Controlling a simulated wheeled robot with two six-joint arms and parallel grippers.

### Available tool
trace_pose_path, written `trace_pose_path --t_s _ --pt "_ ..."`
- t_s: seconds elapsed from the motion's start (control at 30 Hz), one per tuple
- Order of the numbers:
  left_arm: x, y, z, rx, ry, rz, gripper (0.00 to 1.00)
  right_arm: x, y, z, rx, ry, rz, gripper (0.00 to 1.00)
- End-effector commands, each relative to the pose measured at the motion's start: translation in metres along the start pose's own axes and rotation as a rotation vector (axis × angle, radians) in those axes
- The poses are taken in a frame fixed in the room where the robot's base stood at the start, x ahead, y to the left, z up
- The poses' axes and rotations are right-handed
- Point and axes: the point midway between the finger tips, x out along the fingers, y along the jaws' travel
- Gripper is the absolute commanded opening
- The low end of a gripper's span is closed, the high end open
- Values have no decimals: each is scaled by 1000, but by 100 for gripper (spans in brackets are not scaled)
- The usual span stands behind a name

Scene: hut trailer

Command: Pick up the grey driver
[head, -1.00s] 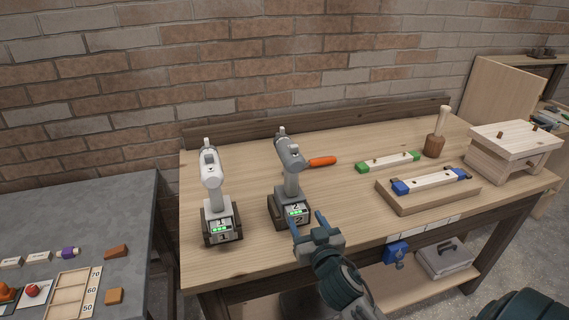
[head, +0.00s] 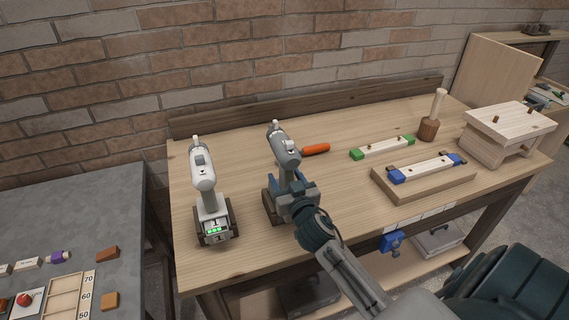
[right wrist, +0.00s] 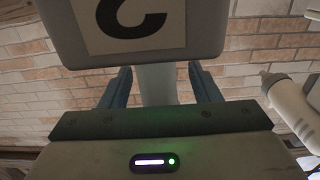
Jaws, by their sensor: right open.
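The grey driver (head: 283,150) stands upright on its battery base on the wooden workbench (head: 340,208), left of the middle. My right gripper (head: 290,190) is at its handle, just above the base, and hides part of both. In the right wrist view the picture is upside down. There the grey handle (right wrist: 158,86) stands between the two blue fingers of my open right gripper (right wrist: 163,78), with a gap on each side. The driver's base with a numbered label (right wrist: 130,25) shows at the top. My left gripper is not in view.
A white driver (head: 204,175) stands close by on the left and also shows in the right wrist view (right wrist: 290,108). An orange-handled tool (head: 316,149) lies behind on the right. Wooden jigs with green and blue ends (head: 382,148) and a mallet (head: 430,125) stand further right.

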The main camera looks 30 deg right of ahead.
Motion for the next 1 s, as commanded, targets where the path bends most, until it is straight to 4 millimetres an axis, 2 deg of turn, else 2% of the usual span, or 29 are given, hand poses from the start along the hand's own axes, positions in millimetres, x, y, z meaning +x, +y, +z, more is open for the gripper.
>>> trace_pose_path --t_s 0.03,0.2,0.5,0.57,0.8,1.0 --pt "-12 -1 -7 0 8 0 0 8 1 -8 -1 0 1 56" --pt "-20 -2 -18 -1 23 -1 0 29 2 -5 -1 0 0 56" --pt "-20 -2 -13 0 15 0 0 35 2 -2 0 0 0 56" --pt "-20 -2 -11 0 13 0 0 34 2 -2 0 0 0 48" --pt "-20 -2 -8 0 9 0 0 34 2 -2 -1 0 0 1" --pt "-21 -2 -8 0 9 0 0 35 1 -4 -1 5 -2 0"
